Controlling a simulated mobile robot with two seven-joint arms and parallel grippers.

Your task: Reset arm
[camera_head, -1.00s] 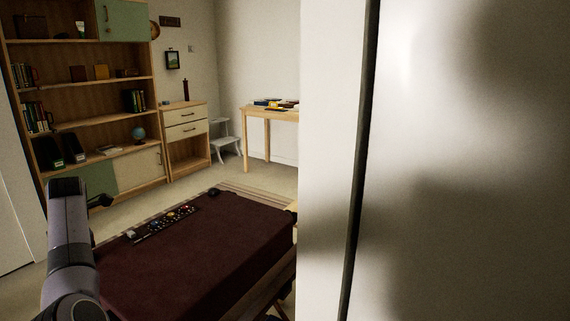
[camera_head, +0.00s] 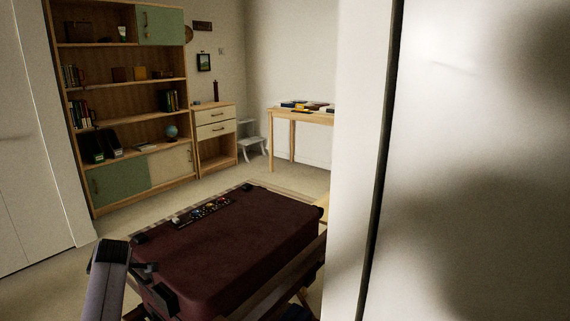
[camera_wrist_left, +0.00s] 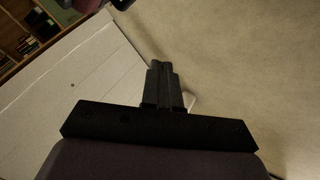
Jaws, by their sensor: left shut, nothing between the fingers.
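My left arm comes in at the lower left of the head view, beside the near left corner of a dark maroon suitcase (camera_head: 245,245). The left gripper's two black fingers (camera_wrist_left: 161,68) are together and empty in the left wrist view, above bare floor. In the head view the gripper (camera_head: 150,267) is small and dark, close to the suitcase's left edge; I cannot tell whether it touches. My right arm and gripper are not in view.
A large pale panel (camera_head: 470,170) fills the right of the head view, very close. A bookshelf (camera_head: 130,100), drawer unit (camera_head: 216,140) and wooden table (camera_head: 300,117) stand at the back. White doors (camera_head: 35,150) are at left. Carpet is clear between bookshelf and suitcase.

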